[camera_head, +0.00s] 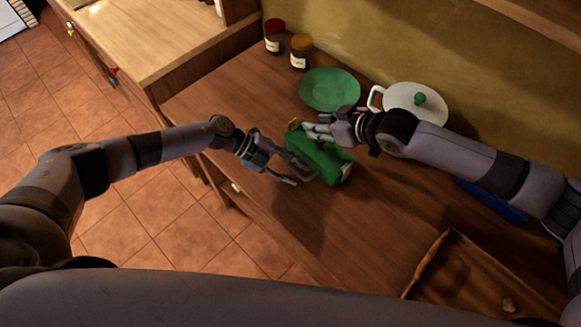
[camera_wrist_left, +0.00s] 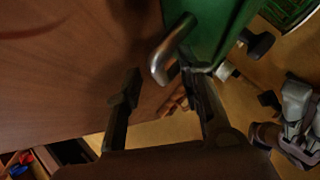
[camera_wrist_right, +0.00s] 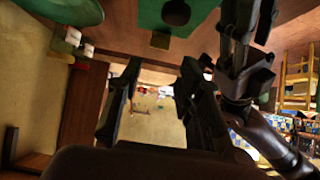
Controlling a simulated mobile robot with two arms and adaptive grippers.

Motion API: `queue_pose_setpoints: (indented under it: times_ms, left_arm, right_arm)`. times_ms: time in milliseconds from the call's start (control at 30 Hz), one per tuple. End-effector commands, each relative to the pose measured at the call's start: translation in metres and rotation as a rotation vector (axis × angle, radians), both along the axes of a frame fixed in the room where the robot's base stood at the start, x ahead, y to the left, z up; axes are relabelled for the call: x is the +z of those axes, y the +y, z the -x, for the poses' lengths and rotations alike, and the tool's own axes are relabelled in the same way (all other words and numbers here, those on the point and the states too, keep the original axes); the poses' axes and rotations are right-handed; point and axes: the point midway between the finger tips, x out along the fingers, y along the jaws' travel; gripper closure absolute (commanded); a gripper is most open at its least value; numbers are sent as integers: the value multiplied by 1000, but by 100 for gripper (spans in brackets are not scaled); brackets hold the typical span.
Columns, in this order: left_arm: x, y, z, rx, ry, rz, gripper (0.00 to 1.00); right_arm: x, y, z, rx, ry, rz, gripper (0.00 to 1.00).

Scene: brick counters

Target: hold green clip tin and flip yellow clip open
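The green tin (camera_head: 332,163) lies on the brown counter, partly hidden by my grippers. A small yellow clip (camera_head: 294,124) shows at its upper left end, beside my right fingertips. My left gripper (camera_head: 294,175) is at the tin's left side. In the left wrist view its fingers (camera_wrist_left: 158,88) are apart, and a curved metal handle (camera_wrist_left: 166,55) on the green tin (camera_wrist_left: 222,28) reaches between them. My right gripper (camera_head: 316,130) is above the tin's upper end. In the right wrist view its fingers (camera_wrist_right: 160,75) are apart with nothing between them; I cannot tell if they touch the clip.
A brown tray (camera_head: 430,262) stands at the lower right, and a blue item (camera_head: 492,202) lies under my right arm. The counter's front edge is close.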

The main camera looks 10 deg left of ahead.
Motion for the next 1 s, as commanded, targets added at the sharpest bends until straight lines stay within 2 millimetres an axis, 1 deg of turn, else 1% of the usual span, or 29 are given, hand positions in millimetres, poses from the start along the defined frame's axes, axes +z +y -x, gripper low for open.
queue_pose_setpoints:
  times_ms: [33, 67, 567, 967, 1000]
  left_arm:
    - [0, 0, 0, 0, 0, 0, 65]
    - [0, 0, 0, 0, 0, 0, 67]
    - [0, 0, 0, 0, 0, 0, 100]
    - [0, 1, 0, 0, 0, 0, 100]
    - [0, 1, 0, 1, 1, 0, 100]
  right_arm:
    - [0, 0, 0, 0, 0, 0, 67]
    - [0, 0, 0, 0, 0, 0, 67]
    - [0, 0, 0, 0, 0, 0, 67]
    - [0, 0, 0, 0, 0, 0, 67]
    - [0, 0, 0, 0, 0, 0, 69]
